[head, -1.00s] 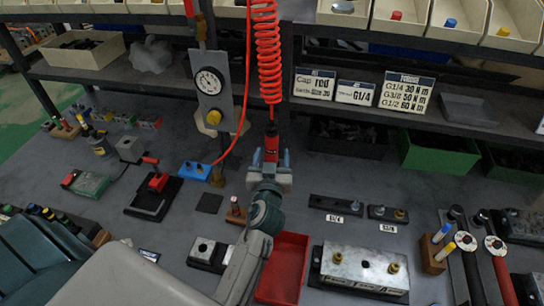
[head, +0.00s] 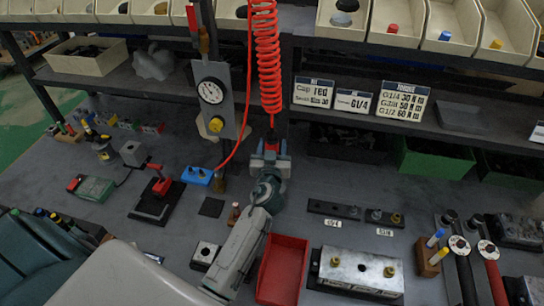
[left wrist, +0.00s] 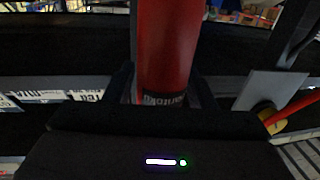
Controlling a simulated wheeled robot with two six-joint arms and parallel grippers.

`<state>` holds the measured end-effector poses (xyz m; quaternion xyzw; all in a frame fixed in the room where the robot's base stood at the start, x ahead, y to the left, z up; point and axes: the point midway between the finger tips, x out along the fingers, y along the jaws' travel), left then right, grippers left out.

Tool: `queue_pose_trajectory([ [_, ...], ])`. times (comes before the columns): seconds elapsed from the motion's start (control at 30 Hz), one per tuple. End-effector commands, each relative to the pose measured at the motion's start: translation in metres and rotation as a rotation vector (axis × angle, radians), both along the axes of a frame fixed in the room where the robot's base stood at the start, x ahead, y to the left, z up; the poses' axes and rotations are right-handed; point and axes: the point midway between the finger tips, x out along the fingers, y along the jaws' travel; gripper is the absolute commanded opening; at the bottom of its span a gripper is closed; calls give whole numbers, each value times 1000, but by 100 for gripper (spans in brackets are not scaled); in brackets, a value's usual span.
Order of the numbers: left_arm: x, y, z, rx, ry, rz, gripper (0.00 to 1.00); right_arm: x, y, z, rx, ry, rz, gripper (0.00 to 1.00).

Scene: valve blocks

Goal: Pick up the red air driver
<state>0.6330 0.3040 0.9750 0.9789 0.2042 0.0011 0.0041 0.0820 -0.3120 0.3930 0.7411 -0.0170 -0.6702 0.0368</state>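The red air driver (head: 271,145) hangs upright below a coiled red hose, in the middle of the head view. My left gripper (head: 271,151) is at its lower part, with a finger on each side, and covers much of it. In the left wrist view the driver's red body (left wrist: 168,45) stands between the two fingers (left wrist: 165,90), with a dark label at its lower end. The fingers look spread about as wide as before; contact with the driver is hard to make out. My right gripper is not in view.
The coiled hose (head: 265,60) hangs above the driver. A gauge panel (head: 214,98) stands close on the left. A red tray (head: 283,268) and a metal valve block (head: 360,270) lie on the bench below. Shelf bins (head: 397,22) line the top.

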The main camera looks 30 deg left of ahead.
Motion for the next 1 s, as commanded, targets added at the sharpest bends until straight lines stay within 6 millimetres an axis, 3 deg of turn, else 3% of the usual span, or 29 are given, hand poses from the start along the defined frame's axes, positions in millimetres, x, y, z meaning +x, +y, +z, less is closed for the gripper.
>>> queue_pose_trajectory([
  [0.03,0,0,0,0,0,0,40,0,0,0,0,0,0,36],
  [0.23,0,0,0,0,0,0,0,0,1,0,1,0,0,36],
  [0.67,0,0,9,-1,-5,1,0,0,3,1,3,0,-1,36],
  [1.0,0,0,54,0,-9,0,0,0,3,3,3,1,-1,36],
])
